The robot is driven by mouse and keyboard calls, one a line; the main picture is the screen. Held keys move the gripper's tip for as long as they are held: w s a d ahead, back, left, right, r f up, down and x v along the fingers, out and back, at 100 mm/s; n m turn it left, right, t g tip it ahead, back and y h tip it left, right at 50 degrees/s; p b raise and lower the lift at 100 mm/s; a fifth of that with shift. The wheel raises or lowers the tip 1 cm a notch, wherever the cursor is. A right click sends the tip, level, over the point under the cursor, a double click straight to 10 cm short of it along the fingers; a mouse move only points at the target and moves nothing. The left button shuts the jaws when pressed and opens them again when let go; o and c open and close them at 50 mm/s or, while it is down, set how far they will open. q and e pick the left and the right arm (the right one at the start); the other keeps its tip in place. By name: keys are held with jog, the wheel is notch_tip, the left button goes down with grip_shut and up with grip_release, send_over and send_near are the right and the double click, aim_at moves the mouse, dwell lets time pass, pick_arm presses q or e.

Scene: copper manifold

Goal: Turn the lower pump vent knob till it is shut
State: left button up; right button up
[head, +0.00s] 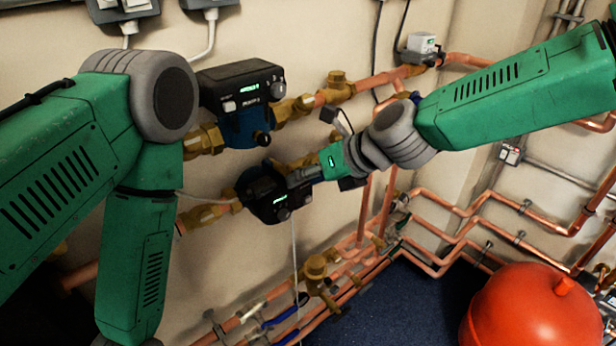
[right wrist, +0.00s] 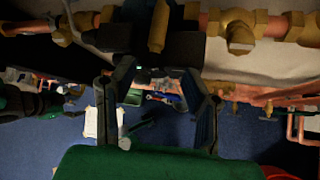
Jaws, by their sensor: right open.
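The lower pump (head: 262,200) is a dark body with a lit green display and small knobs on its front, set in a brass and copper pipe run on the wall. My right gripper (head: 292,178) reaches in from the right, with its tips at the pump's right side. In the right wrist view its two fingers (right wrist: 172,88) are apart with nothing held between them, and the dark pump body (right wrist: 170,45) lies beyond. I cannot make out which knob is the vent knob; the gripper covers part of the pump. My left arm shows, but its gripper is out of frame.
The upper pump (head: 240,90) sits just above, with its own display and knobs. Copper pipes (head: 450,215) run along the wall at right and below. A red vessel (head: 530,310) stands at the lower right. A thin pale cord hangs below the lower pump.

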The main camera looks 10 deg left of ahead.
jog(key=shift+a, duration=0.45)
jog(key=shift+s+a, duration=0.1)
jog(key=shift+a, duration=0.55)
grip_shut()
pick_arm(q)
jog(key=shift+w+a+f, duration=0.15)
jog(key=shift+a+f, duration=0.05)
jog(key=shift+a, duration=0.5)
pick_arm(e)
jog(key=shift+d, duration=0.3)
pick_arm(q)
jog(key=shift+a+r, duration=0.1)
notch_tip(320, 180, up, 6)
jog(key=p, duration=0.6)
jog(key=shift+r+p, duration=0.15)
jog(key=shift+p, duration=0.2)
pick_arm(e)
jog(key=shift+s+a+n+t+h, duration=0.1)
jog(key=shift+n+t+h, duration=1.3)
jog(key=shift+t+h, duration=0.55)
jog(key=shift+t, duration=0.25)
